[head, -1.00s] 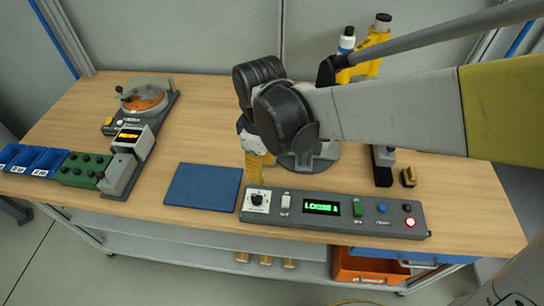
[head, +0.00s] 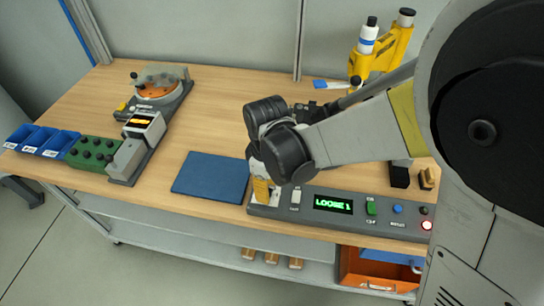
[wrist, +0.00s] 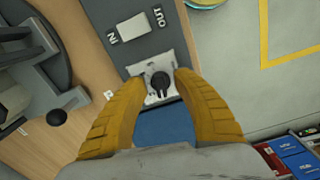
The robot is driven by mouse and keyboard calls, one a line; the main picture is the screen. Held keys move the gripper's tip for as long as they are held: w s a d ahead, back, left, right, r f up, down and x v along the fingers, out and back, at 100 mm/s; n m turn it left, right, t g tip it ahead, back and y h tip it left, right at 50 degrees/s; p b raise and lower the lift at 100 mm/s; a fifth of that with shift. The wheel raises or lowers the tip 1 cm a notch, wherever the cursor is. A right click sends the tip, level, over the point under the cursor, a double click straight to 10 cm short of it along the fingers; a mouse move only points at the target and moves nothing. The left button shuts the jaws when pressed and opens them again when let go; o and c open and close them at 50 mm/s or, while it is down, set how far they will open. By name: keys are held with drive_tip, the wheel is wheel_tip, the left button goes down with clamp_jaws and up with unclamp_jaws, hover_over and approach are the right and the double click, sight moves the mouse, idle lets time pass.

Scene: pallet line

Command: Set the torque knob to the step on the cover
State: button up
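The torque knob (wrist: 160,83) is black and sits on a pale plate at the end of the grey control panel (head: 385,225). In the wrist view it lies between my two yellow fingertips, with gaps at both sides. My gripper (wrist: 161,76) is open; in the head view it (head: 262,192) stands over the knob's plate and hides the knob. The panel's display (head: 333,204) glows green and seems to read "LOOSE 1". A round orange piece under a hazy cover (head: 160,76) sits in a fixture at the back left. No marking on it is legible.
A white rocker switch (wrist: 130,31) marked IN and OUT is beside the knob. A blue mat (head: 210,177) lies left of the panel.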

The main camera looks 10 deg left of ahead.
clamp_jaws()
drive_tip(key=m, duration=0.4)
drive_tip(key=shift+s, duration=0.1)
drive_tip(key=shift+m, duration=2.1)
